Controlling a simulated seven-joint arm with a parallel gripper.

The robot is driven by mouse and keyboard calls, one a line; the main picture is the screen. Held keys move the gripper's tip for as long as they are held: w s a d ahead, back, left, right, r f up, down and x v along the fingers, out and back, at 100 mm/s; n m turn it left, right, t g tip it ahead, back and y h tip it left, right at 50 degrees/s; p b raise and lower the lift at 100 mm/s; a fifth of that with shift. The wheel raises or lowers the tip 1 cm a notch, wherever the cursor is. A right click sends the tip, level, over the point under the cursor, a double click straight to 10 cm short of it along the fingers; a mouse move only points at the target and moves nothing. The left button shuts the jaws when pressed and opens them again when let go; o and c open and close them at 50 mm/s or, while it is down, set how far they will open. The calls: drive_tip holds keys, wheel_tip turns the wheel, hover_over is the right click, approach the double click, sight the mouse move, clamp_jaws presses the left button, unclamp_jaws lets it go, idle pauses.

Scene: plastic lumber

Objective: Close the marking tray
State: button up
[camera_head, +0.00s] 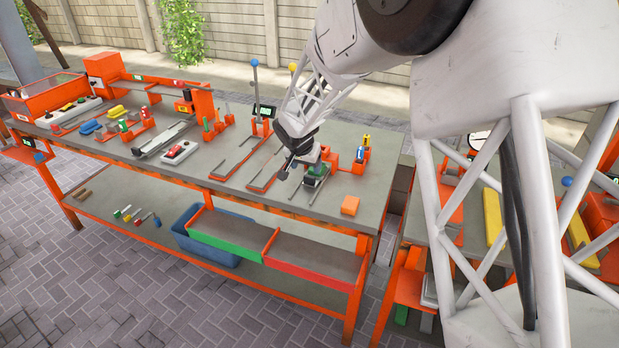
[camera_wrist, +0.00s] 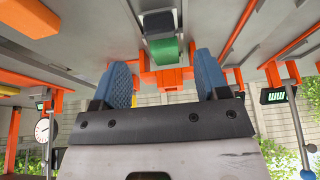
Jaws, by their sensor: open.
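A small station on the bench's right half, which seems to be the marking tray (camera_head: 316,180), has a dark carriage with a green block (camera_head: 317,169) on it. Grey rails run from it toward the bench's front edge. An orange upright (camera_head: 331,157) stands just behind the block. My gripper (camera_head: 290,166) is just left of the block, low over the bench. In the wrist view, which looks upside down, my gripper (camera_wrist: 164,76) has two blue-padded fingers spread apart with nothing held. The green block (camera_wrist: 163,52) and an orange part show beyond the gap. Contact cannot be told.
A loose orange block (camera_head: 350,205) lies near the bench's front right corner. Orange U-shaped frames and a blue-knobbed lever (camera_head: 255,63) stand left of my gripper. Batteries in an orange holder (camera_head: 362,151) stand to the right. A lower shelf holds a blue bin (camera_head: 205,252).

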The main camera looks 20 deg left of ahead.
sight(309, 177)
drive_tip(key=shift+x, duration=3.75)
drive_tip(key=c, duration=1.1)
drive_tip(key=shift+w, duration=2.35)
drive_tip(key=o, duration=1.1)
drive_tip(key=shift+r, duration=0.1)
drive_tip(key=v, duration=0.7)
drive_tip(key=shift+r, duration=0.35)
